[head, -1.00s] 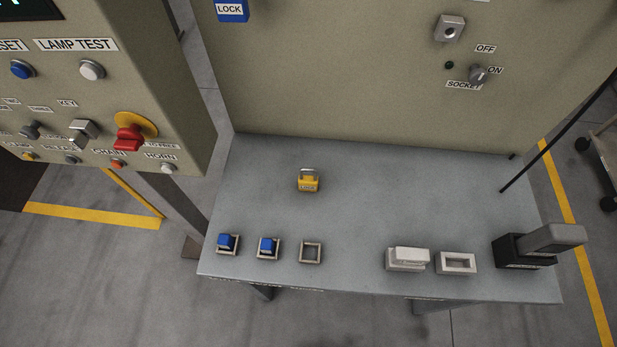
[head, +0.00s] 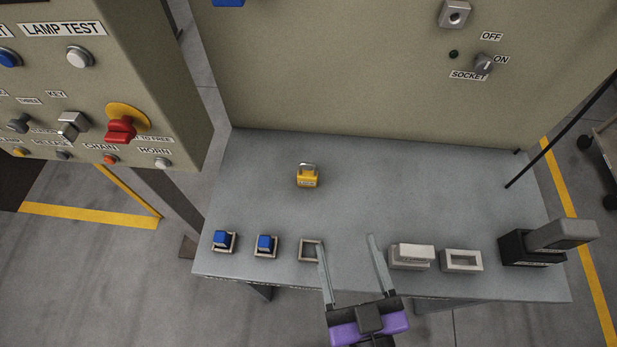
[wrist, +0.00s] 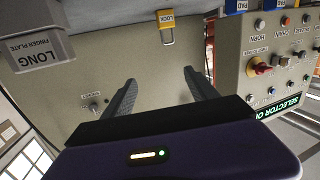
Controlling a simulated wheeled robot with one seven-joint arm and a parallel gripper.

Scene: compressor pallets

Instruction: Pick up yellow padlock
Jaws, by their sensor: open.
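The yellow padlock (head: 307,181) stands alone near the middle of the grey table, its metal shackle upward. In the wrist view the padlock lies beyond the gap between the fingertips (wrist: 160,79). Nothing hides the padlock.
Blue blocks (head: 221,239) (head: 265,243) sit in small frames at the front left. An empty frame (head: 308,251) is beside my left finger. A white block (head: 412,253), white frame (head: 461,261) and black holder (head: 520,247) stand at right. A tall panel (head: 350,75) rises behind the table.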

